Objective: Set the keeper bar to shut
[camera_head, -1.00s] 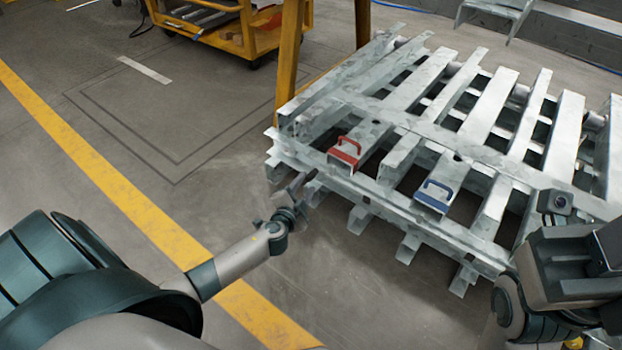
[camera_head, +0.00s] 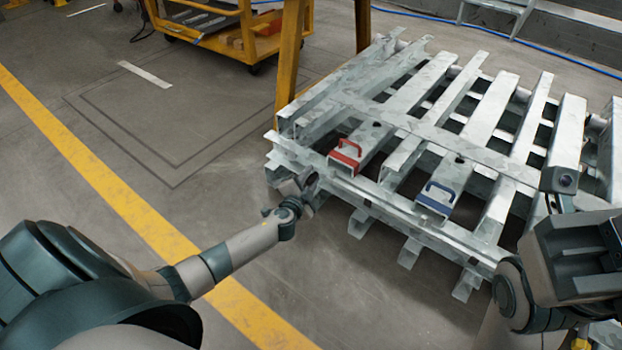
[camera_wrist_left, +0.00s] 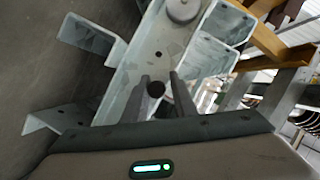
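A galvanised metal frame (camera_head: 432,132) of slats and cross rails fills the right half of the head view. I cannot tell which piece is the keeper bar. My left gripper (camera_head: 308,181) is at the frame's near left corner, below and left of the red handle. In the left wrist view its fingers (camera_wrist_left: 160,82) are apart, over a galvanised plate (camera_wrist_left: 148,60) with a dark round hole between them. Contact cannot be told. My right gripper's fingers are not visible.
A yellow cart (camera_head: 235,42) and a yellow post (camera_head: 290,60) stand behind the frame on the left. A grey round cap (camera_wrist_left: 183,9) sits farther along the plate in the wrist view. The floor left of the frame is clear.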

